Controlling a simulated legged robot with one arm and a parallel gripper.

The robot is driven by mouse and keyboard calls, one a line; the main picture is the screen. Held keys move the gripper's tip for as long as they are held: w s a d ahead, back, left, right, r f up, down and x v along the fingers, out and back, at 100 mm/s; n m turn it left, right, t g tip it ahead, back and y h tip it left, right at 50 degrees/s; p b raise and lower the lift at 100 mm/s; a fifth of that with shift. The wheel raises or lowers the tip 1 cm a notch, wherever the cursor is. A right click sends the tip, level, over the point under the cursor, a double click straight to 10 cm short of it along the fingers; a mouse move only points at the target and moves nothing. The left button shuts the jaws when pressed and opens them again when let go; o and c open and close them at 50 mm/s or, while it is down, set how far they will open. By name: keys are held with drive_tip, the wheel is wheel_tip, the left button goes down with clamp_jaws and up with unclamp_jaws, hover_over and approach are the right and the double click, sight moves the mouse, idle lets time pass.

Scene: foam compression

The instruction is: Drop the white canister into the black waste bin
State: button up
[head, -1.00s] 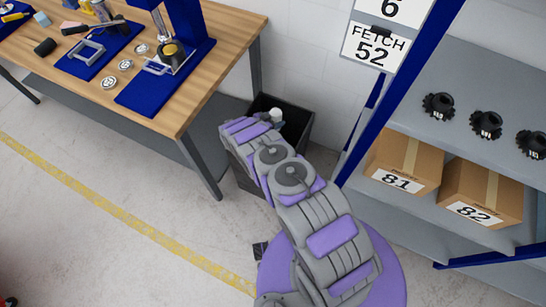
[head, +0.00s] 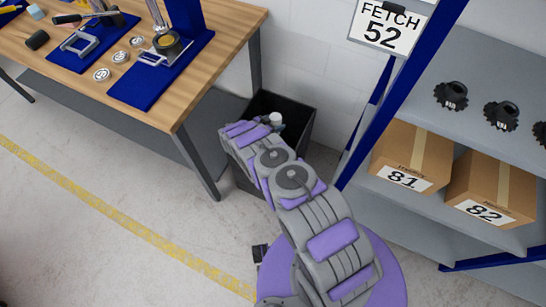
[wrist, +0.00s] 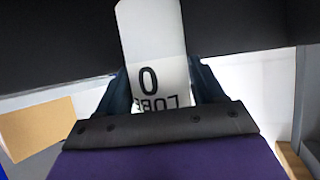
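The white canister (head: 276,117) shows as a small white top just past the end of my arm in the head view. In the wrist view the canister (wrist: 152,38) stands between the two dark fingers of my gripper (wrist: 162,82), with black print on its side. My gripper is shut on it. The black waste bin (head: 301,122) is on the floor between the workbench and the shelf. The canister is seen over the bin's opening; its exact height against the rim cannot be told. My arm hides the bin's near part and the fingers in the head view.
The wooden workbench (head: 215,72) with blue mats and tools is left of the bin. A blue and grey shelf (head: 455,108) with boxes 81 (head: 410,158) and 82 (head: 488,188) and black gears is on the right. A white wall (head: 310,45) is behind. Floor at the left is clear.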

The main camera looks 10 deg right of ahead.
drive_tip(key=o, duration=0.4)
drive_tip(key=shift+d, duration=0.1)
drive_tip(key=shift+o, duration=0.2)
drive_tip(key=p+v, duration=0.4)
drive_tip(key=v, duration=1.3)
drive_tip(key=shift+s+p, duration=0.2)
drive_tip(key=shift+p, duration=0.2)
